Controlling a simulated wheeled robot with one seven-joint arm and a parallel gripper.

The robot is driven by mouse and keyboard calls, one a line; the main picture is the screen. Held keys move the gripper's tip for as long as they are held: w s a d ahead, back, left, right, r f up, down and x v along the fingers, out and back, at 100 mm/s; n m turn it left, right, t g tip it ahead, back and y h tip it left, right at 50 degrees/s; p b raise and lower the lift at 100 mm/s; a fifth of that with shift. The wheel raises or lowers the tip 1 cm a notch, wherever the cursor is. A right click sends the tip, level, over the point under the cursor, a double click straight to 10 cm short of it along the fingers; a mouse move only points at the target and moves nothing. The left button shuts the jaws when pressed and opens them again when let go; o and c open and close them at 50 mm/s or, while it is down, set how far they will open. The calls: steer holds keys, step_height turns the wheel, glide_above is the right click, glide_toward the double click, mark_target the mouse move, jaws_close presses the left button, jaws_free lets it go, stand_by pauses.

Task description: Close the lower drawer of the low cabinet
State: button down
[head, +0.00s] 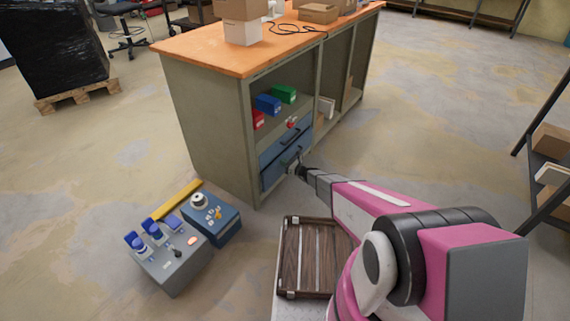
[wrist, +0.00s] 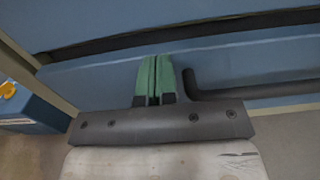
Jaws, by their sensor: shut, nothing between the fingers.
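The low cabinet (head: 205,120) has a wooden top and grey-green sides. Its upper drawer (head: 287,140) and lower drawer (head: 272,174) are blue with dark bar handles. My gripper (head: 299,168) is at the front of the lower drawer. In the wrist view the green fingertips of my gripper (wrist: 156,75) are together, empty, and lie against or just in front of the lower drawer's face (wrist: 110,78). They are left of its dark handle (wrist: 250,92). A dark gap shows above the lower drawer's top edge. I cannot tell how far it stands out.
A grey socket box (head: 170,262) and a blue box (head: 212,218) stand on the floor left of my arm. A slatted wooden tray (head: 305,255) is near my base. Shelving (head: 545,160) stands at the right; the floor between is clear.

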steer(key=shift+x, duration=1.4)
steer(key=shift+w, duration=0.1)
